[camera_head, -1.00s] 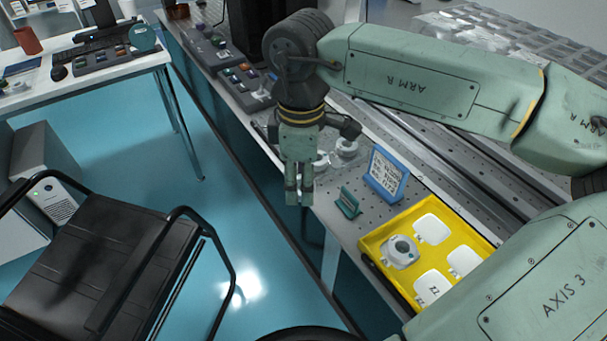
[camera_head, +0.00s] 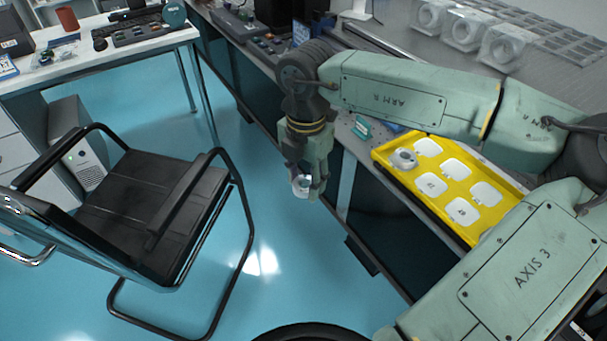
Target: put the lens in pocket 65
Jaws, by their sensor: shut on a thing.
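My gripper (camera_head: 304,190) hangs fingers down, shut on a small round lens (camera_head: 301,186) with a pale rim. It is over the floor, off the near edge of the optical table and left of the tray. The yellow tray (camera_head: 474,236) lies on the table to the right of my gripper, with several white pockets in it. A grey round-topped part (camera_head: 404,159) sits in its far left pocket. The other pockets that show look empty, such as the front one (camera_head: 462,211). Their numbers are too small to read, so I cannot tell which is pocket 65.
A small teal holder (camera_head: 362,127) stands on the table behind the tray. Several clear boxes with white rings (camera_head: 466,30) stand at the back right. A black chair (camera_head: 150,205) stands on the blue floor at left. A white desk (camera_head: 95,62) is at the far left.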

